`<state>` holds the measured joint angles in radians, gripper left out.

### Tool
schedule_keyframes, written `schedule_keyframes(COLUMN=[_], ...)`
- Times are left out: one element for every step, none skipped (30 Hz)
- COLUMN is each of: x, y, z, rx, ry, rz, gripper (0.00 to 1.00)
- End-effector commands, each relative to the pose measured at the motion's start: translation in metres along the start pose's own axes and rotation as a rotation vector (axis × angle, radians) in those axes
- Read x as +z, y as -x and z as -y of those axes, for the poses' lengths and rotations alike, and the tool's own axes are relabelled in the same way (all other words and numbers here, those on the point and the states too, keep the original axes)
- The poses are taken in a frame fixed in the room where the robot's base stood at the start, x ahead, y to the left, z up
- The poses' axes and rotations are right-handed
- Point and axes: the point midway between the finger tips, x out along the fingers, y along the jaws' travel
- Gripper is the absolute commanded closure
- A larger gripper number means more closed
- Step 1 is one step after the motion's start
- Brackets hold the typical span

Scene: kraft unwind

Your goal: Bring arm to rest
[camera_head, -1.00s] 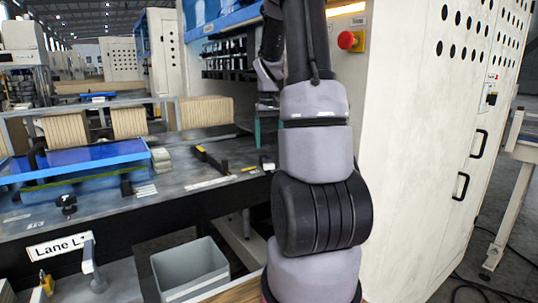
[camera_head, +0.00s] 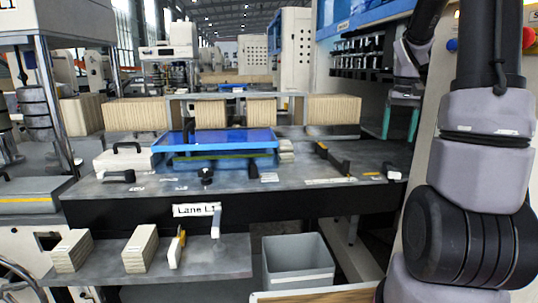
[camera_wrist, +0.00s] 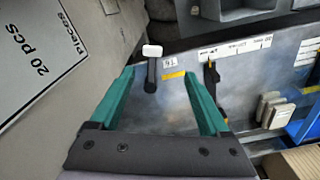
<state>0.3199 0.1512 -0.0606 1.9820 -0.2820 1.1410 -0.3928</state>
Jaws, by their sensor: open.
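My gripper (camera_head: 402,118) hangs at the right of the head view, above the right end of the grey machine table. In the wrist view its two green fingers (camera_wrist: 158,100) are spread wide apart with nothing between them. Beyond the fingertips a black handle with a white end (camera_wrist: 152,52) stands by the table edge. My arm fills the right side of the head view and hides part of the machine behind it.
The grey table (camera_head: 240,187) carries a blue tray (camera_head: 225,142). Bundles of brown stacks (camera_head: 137,115) stand behind it. A grey bin (camera_head: 298,262) is below. A lower shelf (camera_head: 205,262) holds two stacks. A white cabinet (camera_head: 293,50) is further back.

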Motion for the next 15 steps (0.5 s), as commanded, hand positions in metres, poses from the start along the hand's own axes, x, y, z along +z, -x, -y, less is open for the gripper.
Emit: schedule_keyframes(x=[0.009,0.015,0.025,0.034,0.042,0.055,0.065,0.074,0.088,0.098,0.108,0.122,0.133,0.143,0.157], y=[0.014,0.022,0.033,0.041,0.050,0.059,0.066,0.073,0.081,0.086,0.091,0.097,0.101,0.105,0.108], z=[0.012,0.019,0.029,0.038,0.046,0.057,0.064,0.071,0.080,0.086,0.092,0.100,0.105,0.110,0.115], rx=[-0.010,-0.018,-0.029,-0.041,-0.052,-0.068,-0.081,-0.094,-0.113,-0.127,-0.142,-0.163,-0.179,-0.196,-0.218], ry=[0.003,0.001,0.000,-0.003,-0.004,-0.006,-0.009,-0.010,-0.014,-0.015,-0.018,-0.021,-0.022,-0.025,-0.027], rz=[-0.033,-0.053,-0.081,-0.104,-0.129,-0.159,-0.180,-0.203,-0.231,-0.252,-0.273,-0.299,-0.319,-0.339,-0.362], gripper=[0.20,0.20,0.20,0.20,0.20,0.20,0.20,0.20,0.20,0.20,0.20,0.20,0.20,0.20,0.20])
